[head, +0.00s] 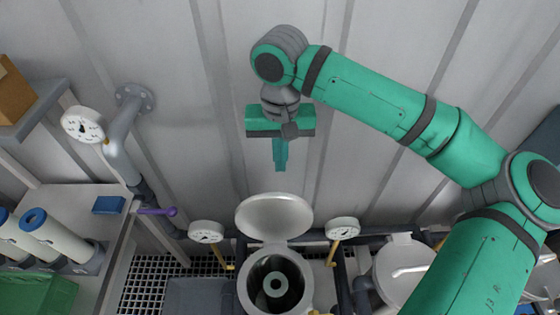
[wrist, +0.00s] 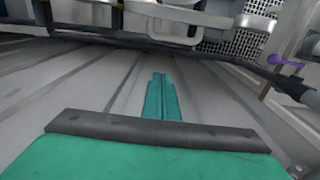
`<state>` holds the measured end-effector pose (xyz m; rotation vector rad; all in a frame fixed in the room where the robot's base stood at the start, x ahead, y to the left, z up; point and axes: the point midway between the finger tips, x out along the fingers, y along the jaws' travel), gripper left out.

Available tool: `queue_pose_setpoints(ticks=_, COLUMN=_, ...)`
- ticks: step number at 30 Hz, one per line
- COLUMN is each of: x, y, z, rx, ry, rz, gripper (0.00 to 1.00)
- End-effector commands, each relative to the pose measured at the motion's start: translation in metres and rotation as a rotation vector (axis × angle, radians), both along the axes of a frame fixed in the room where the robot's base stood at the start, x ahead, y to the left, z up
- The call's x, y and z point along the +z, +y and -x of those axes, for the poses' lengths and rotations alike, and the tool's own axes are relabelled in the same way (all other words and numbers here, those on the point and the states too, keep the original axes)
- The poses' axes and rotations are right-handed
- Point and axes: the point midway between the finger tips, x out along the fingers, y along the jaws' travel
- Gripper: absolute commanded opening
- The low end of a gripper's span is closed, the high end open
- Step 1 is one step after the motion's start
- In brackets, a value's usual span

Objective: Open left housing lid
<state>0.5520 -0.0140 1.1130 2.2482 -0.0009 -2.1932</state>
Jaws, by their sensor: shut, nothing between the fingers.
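The left housing (head: 246,291) is a round grey vessel at the bottom middle of the head view. Its lid (head: 274,214) is open, tilted up behind the mouth. A ring-shaped end with a dark centre shows inside the vessel. My gripper (head: 280,168) hangs above the lid, apart from it, with its fingers pointing down. Its fingers (wrist: 162,82) are together and empty in the wrist view. A second housing to the right has its lid (head: 405,262) closed, with a pale handle bar on top, partly hidden by my arm.
Gauges (head: 206,232) and (head: 342,228) flank the open lid. A pipe with another gauge (head: 83,125) and a purple-handled valve (head: 158,211) stand at left. A shelf at left holds white cylinders (head: 50,235) and a green crate (head: 38,293). A ribbed wall is behind.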

Motion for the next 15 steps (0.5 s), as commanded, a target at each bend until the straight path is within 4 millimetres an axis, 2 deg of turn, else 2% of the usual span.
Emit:
queue_pose_setpoints(ticks=12, x=-0.077, y=-0.002, z=-0.002, rx=-0.003, ry=0.001, rz=0.000, gripper=0.00)
queue_pose_setpoints(ticks=13, x=-0.082, y=-0.002, z=-0.001, rx=-0.003, ry=0.001, rz=0.000, gripper=0.00)
queue_pose_setpoints(ticks=15, x=-0.074, y=-0.002, z=0.011, rx=-0.001, ry=-0.004, rz=0.001, gripper=0.00)
